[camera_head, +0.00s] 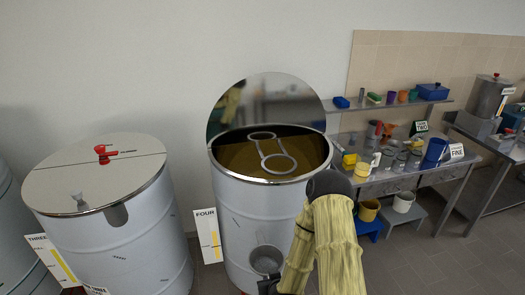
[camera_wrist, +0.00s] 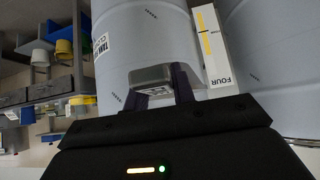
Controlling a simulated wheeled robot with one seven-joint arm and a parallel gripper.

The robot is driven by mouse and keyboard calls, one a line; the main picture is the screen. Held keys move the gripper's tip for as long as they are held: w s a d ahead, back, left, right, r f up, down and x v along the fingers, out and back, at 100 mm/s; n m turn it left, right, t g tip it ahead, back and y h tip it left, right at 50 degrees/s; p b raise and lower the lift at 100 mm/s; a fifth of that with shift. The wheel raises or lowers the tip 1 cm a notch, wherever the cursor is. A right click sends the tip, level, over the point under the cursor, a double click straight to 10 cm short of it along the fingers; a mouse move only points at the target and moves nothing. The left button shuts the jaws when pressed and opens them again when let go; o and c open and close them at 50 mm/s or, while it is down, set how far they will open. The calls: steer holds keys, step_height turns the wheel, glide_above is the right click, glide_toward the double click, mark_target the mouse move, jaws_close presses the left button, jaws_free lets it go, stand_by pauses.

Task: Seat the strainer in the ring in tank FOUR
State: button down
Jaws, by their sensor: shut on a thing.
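Tank FOUR (camera_head: 255,220) is a pale metal drum with its mirror-like lid (camera_head: 265,100) raised. Inside, over brown contents, a grey frame has a far ring (camera_head: 262,135) and a near ring (camera_head: 280,163); both look empty. My gripper (camera_head: 266,284) is low in front of the tank, below its rim. It is shut on the grey strainer (camera_head: 266,260), which is outside the tank. In the wrist view, the strainer (camera_wrist: 150,76) shows between the dark fingers of my gripper (camera_wrist: 160,90), with a small label. The fingertips' exact hold is partly hidden.
Tank THREE (camera_head: 100,190) stands left with its lid closed and a red handle (camera_head: 104,153). The FOUR sign (camera_head: 207,236) stands between the tanks. At right, a metal table (camera_head: 425,183) carries cups and jars; a blue stool (camera_head: 370,228) and buckets stand below.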

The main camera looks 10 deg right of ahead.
steer(key=shift+r, duration=0.1)
step_height(320, 180, up, 10)
steer(key=p, duration=1)
steer(key=shift+s+a+f+b, duration=0.1)
steer(key=shift+f+b, duration=0.3)
steer(key=shift+f, duration=0.2)
steer(key=shift+r, duration=0.2)
